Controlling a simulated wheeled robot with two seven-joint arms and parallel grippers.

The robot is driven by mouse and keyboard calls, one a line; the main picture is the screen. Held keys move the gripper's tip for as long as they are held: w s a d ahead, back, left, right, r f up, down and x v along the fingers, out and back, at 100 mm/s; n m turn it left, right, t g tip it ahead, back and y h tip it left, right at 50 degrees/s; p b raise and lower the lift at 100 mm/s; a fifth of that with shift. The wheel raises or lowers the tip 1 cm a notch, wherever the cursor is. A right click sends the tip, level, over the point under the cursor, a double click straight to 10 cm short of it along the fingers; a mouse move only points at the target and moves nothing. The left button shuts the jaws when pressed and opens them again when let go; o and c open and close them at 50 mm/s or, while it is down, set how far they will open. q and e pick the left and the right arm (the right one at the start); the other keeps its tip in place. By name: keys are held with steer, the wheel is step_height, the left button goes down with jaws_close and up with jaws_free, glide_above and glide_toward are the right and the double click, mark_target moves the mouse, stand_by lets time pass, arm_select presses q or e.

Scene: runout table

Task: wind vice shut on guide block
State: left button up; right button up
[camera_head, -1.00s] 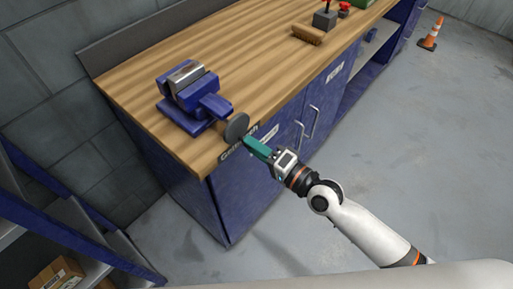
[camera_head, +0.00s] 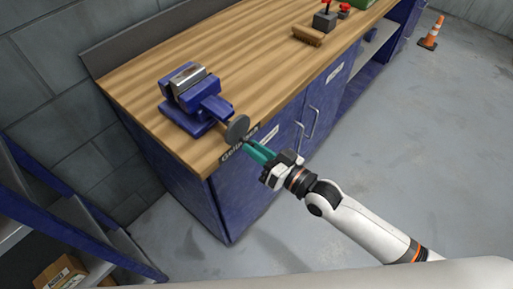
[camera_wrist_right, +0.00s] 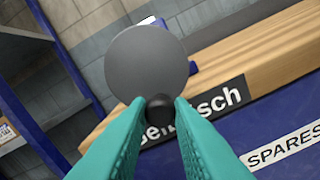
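The blue bench vice (camera_head: 196,97) stands near the left front corner of the workbench. A silver-grey block-like piece (camera_head: 187,76) shows at its jaws; I cannot tell whether it is the guide block, or whether a gap is left. The vice's round grey handwheel (camera_head: 237,128) faces the bench's front edge; it also shows in the right wrist view (camera_wrist_right: 146,62). A dark knob (camera_wrist_right: 159,107) sticks out near the wheel's lower rim. My right gripper (camera_head: 249,145) has teal fingers on both sides of this knob, seemingly touching it. My left gripper is not in view.
The wooden workbench (camera_head: 240,60) has blue cabinets below its front edge. A brush (camera_head: 307,36) and a grey box with a red lever (camera_head: 325,20) stand farther back. Blue shelving (camera_head: 60,215) is at lower left. The floor right of the bench is clear, with a cone (camera_head: 430,34) far off.

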jaws_close()
steer(key=m, duration=0.2)
steer(key=m+p, duration=0.1)
steer(key=shift+s+a, duration=0.3)
steer(key=m, duration=0.1)
steer(key=m+p, duration=0.1)
steer(key=shift+s+a+r+m, duration=0.2)
steer(key=shift+r+m, duration=0.15)
steer(key=shift+m, duration=0.05)
steer(key=shift+s+a+m, duration=0.1)
steer(key=shift+m, duration=0.5)
